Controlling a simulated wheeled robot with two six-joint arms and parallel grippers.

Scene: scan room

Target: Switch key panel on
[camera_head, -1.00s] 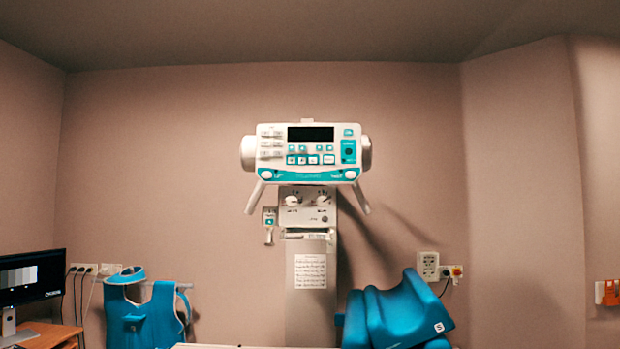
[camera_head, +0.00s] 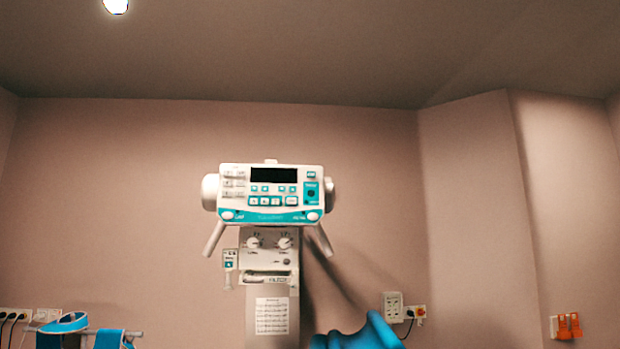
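A white and teal key panel (camera_head: 271,195) with a dark display (camera_head: 280,175), several buttons and a small teal section at its right side is in the middle of the head view. It sits on top of a grey column (camera_head: 272,325) against the back wall. Two grey handles angle down from its sides. Below it is a smaller box with two knobs (camera_head: 268,243). The display looks dark. The picture is slightly blurred. Neither of my grippers is in view.
Blue padded items show at the bottom (camera_head: 368,335) and lower left (camera_head: 66,325). Orange switches (camera_head: 569,326) are on the far right wall.

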